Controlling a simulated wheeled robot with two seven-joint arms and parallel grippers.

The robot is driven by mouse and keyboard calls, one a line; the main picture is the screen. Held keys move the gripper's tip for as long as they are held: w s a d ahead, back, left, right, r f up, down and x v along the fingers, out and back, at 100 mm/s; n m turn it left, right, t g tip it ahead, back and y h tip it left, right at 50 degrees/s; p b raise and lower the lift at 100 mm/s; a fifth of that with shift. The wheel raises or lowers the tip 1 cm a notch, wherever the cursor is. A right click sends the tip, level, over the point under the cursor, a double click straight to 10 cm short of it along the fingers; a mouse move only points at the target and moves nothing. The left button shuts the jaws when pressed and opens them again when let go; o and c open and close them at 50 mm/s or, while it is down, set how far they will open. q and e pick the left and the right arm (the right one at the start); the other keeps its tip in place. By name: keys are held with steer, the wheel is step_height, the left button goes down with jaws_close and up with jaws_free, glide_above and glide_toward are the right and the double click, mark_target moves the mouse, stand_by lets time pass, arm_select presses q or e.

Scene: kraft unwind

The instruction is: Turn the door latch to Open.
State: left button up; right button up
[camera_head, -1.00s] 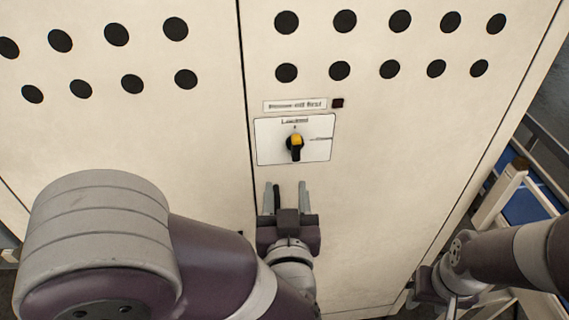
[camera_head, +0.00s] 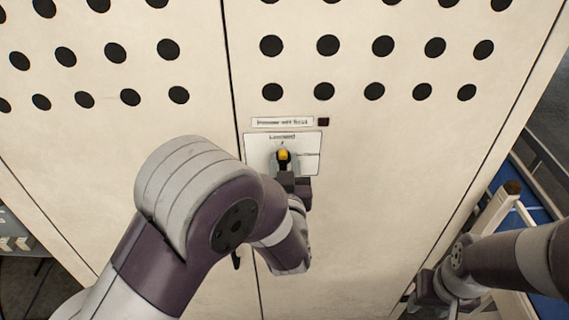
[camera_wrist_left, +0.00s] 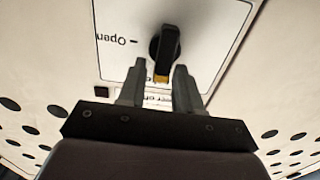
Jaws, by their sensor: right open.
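The door latch is a black knob with a yellow tip (camera_head: 283,155) on a white plate (camera_head: 311,142) on the cabinet door. Its yellow end points up toward the word at the plate's top, which seems to read "Locked". In the left wrist view, the knob (camera_wrist_left: 166,45) appears upside down, with "Open" printed to one side. My left gripper (camera_wrist_left: 160,72) is open, its two fingers on either side of the knob's yellow end; contact is unclear. In the head view, my left gripper (camera_head: 284,172) covers the knob's lower part. My right gripper (camera_head: 437,292) hangs low at the right, away from the latch.
The cream cabinet doors (camera_head: 370,190) have rows of black round holes and a vertical seam left of the plate. A label strip (camera_head: 282,122) and a small dark square (camera_head: 322,122) sit above the plate. A pale rail (camera_head: 493,212) stands at the right.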

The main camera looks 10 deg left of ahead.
arm_select(q)
steer(key=shift+a, duration=0.15)
jaws_close()
steer(key=shift+r+m+p, duration=0.1)
steer(key=shift+m+p, duration=0.4)
steer(key=shift+m, duration=0.1)
steer(key=m, duration=0.1)
steer(key=m+p, duration=0.1)
steer(key=shift+d+m+p, duration=0.3)
steer(key=shift+d+m, duration=0.05)
steer(key=shift+m, duration=0.05)
steer(key=shift+f+m, duration=0.2)
steer(key=shift+m, duration=0.1)
